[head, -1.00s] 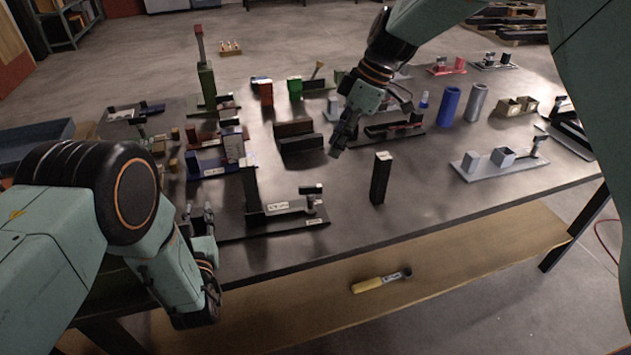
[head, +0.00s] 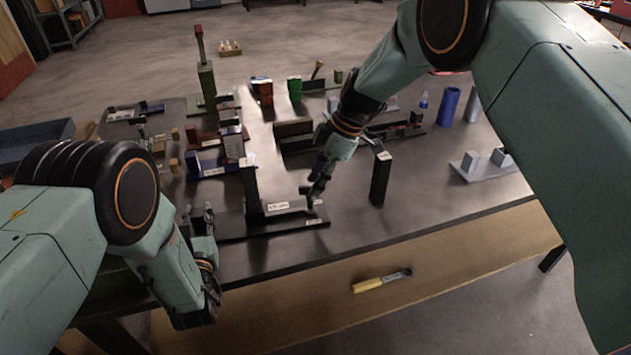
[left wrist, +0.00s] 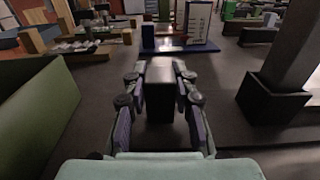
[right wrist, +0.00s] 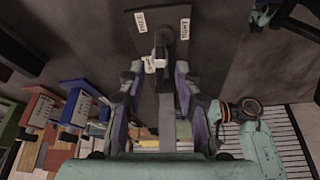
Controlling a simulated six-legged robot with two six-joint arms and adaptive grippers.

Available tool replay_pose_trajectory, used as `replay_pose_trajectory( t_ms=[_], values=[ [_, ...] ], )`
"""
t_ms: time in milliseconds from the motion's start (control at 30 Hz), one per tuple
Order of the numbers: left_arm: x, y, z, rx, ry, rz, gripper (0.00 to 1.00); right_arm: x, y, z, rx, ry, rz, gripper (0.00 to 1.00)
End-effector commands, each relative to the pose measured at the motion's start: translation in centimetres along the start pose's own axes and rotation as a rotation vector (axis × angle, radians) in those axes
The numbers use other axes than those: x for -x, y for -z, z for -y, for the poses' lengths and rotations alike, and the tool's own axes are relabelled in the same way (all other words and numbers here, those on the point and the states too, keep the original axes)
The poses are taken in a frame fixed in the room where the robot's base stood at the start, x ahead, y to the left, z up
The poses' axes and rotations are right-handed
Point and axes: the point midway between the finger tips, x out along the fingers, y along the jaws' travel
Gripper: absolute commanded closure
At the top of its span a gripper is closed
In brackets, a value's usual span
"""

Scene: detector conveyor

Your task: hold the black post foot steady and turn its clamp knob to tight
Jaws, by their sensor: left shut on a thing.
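The black post foot (head: 290,225) lies along the table's front edge, with its dark upright post (head: 250,190) and pale labels on it. My left gripper (head: 197,215) is shut on a dark upright block (left wrist: 162,95) at the foot's left end. The post and its square socket show to the right in the left wrist view (left wrist: 270,100). My right gripper (head: 314,192) is over the foot's right end and hides the clamp knob in the head view. In the right wrist view the knob (right wrist: 160,52), with a white tag, is just beyond my spread fingertips, between two labels.
A separate black upright block (head: 380,178) stands close right of my right gripper. Other fixtures crowd the table behind, including a blue one (head: 210,167). A yellow-handled tool (head: 380,282) lies on the lower shelf.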

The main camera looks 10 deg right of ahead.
Motion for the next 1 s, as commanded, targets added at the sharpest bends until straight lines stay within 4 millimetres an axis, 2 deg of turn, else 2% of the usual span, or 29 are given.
replay_pose_trajectory(
  t_ms=[133, 433, 800, 1000],
  values=[
    [-0.02, -0.01, -0.04, 0.0, -0.001, 0.0, 1.0, -0.94, 0.03, -0.03, 0.001, -0.001, 0.0, 0.67],
    [-0.02, -0.01, -0.04, 0.0, -0.001, 0.0, 1.0, -1.1, 0.04, -0.01, 0.0, -0.001, 0.0, 0.67],
    [-0.02, -0.01, -0.05, 0.0, -0.001, 0.0, 1.0, -1.07, 0.03, 0.0, 0.0, -0.001, 0.0, 0.98],
    [-0.02, -0.01, -0.05, 0.0, -0.002, 0.0, 1.0, -1.07, 0.02, 0.0, 0.0, 0.0, 0.0, 1.0]
  ],
)
